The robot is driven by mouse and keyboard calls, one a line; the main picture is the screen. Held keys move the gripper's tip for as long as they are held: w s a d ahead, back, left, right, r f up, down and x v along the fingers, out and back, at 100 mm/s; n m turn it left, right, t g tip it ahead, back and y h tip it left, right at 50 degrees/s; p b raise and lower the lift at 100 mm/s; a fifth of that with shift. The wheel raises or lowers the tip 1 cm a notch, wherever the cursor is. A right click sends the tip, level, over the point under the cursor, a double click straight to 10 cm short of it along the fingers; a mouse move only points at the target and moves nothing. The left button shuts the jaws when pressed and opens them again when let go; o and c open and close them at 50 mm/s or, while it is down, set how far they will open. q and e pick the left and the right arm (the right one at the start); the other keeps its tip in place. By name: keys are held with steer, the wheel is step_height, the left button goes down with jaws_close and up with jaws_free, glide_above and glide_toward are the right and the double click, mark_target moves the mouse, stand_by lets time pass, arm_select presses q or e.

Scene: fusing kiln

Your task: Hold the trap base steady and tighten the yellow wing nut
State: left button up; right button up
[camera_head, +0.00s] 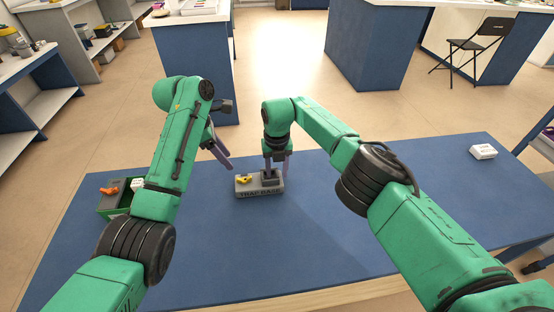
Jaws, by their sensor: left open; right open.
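The grey trap base (259,190), lettered on its front, lies on the blue tabletop near the middle. The yellow wing nut (244,180) is on top of it, toward its left end. My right gripper (277,168) points down over the right part of the base, open, with its fingers close around or beside a dark upright part there; I cannot tell whether they touch it. My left gripper (225,160) is open and empty, tilted, above and left of the base, apart from the wing nut.
A green bin (112,211) with an orange item (109,190) and a white box (137,184) stands at the left, partly behind my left arm. A small white box (483,151) lies at the far right. The tabletop (340,240) between is mostly clear.

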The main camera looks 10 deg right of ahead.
steer(key=shift+c, duration=0.3)
jaws_close()
stand_by(1.1)
steer(key=shift+c, duration=0.8)
jaws_free()
jaws_close()
